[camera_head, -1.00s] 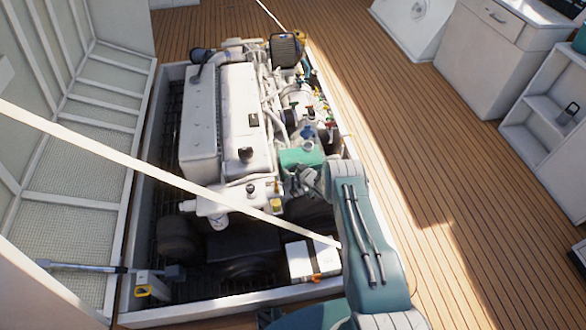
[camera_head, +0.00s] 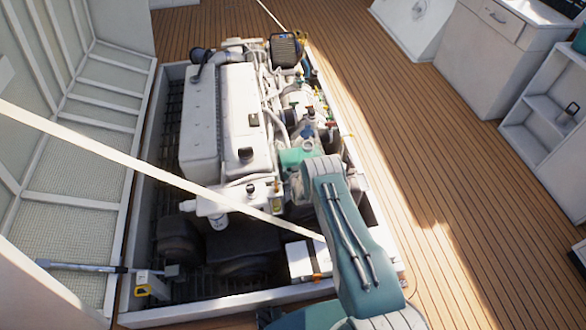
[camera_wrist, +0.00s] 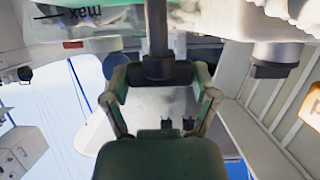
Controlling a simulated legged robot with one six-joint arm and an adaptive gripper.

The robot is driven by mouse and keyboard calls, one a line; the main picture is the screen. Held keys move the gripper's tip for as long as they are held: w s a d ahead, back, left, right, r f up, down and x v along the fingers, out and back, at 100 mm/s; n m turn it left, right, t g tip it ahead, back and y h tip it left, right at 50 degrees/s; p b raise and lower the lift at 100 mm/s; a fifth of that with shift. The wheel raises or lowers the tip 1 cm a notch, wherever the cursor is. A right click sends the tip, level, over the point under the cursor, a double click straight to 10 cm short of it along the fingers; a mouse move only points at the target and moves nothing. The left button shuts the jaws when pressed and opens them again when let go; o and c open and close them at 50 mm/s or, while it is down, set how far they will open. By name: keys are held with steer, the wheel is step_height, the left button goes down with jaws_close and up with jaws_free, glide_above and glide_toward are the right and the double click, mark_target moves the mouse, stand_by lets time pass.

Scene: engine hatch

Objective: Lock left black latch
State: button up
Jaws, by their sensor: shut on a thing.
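In the wrist view my gripper (camera_wrist: 160,74) has its two green fingers on either side of a black post-like part (camera_wrist: 157,40) with a thicker block at its lower end. It is shut on this part. The part may be the left black latch, but its shape and lock position cannot be told from here. In the head view my teal arm reaches over the front right of the white engine (camera_head: 222,120). The arm hides the gripper and whatever it holds there.
A translucent container marked "max" (camera_wrist: 85,18) is close above the fingers in the wrist view. In the head view, the hatch's white rim (camera_head: 230,305) surrounds the engine. A pale strut (camera_head: 150,170) crosses the opening diagonally. A white box (camera_head: 300,258) sits near the arm.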

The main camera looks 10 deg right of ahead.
stand_by(0.4)
steer(key=o, duration=1)
steer(key=v, duration=1.2)
steer(key=shift+a, duration=0.15)
steer(key=shift+f, duration=0.1)
